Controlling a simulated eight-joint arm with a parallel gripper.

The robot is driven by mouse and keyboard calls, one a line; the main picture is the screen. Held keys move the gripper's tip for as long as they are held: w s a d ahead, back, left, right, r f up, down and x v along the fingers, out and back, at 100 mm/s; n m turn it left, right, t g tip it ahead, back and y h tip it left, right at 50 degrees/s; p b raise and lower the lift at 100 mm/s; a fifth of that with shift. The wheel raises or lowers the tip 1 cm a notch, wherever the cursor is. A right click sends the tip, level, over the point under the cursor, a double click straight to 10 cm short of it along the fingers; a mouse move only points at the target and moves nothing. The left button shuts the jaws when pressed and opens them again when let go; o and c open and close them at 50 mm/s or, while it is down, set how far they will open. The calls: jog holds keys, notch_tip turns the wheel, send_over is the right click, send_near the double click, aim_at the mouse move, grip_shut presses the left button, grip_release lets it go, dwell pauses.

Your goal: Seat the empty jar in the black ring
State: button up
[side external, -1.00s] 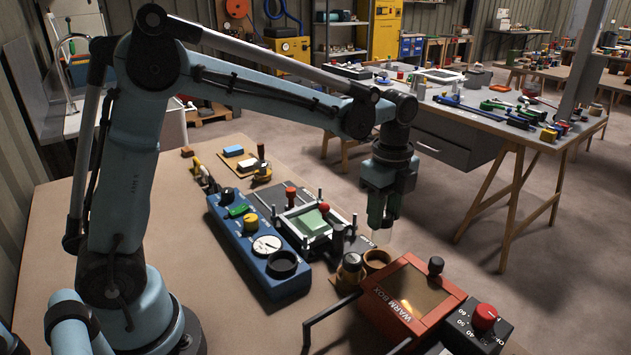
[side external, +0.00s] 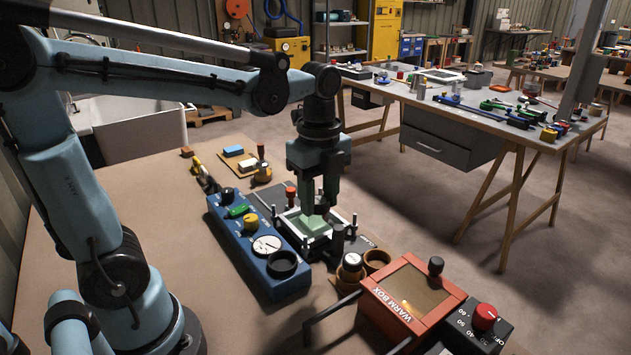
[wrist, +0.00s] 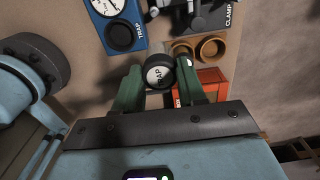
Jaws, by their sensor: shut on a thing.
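My gripper (wrist: 158,70) is shut on the empty jar (wrist: 159,76), with one green finger on each side of it. In the side view my gripper (side external: 318,210) hangs above the clamp fixture, and the jar is hard to make out there. The black ring (side external: 282,264) is at the near end of the blue panel (side external: 240,238). It also shows in the wrist view (wrist: 120,37), marked "TRAP", up and left of the jar and apart from it.
The clamp fixture (side external: 290,222) with a green block and upright posts stands beside the panel. Bare table lies left of the panel.

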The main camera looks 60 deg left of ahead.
jog(key=s+a, duration=0.2)
jog(key=s, duration=0.5)
jog(key=shift+w+f, duration=0.1)
jog(key=shift+f, duration=2.85)
jog(key=shift+f, duration=0.7)
jog(key=o, duration=0.7)
jog(key=shift+r, duration=0.15)
jog(key=shift+r, duration=5.4)
jog(key=shift+d, duration=0.1)
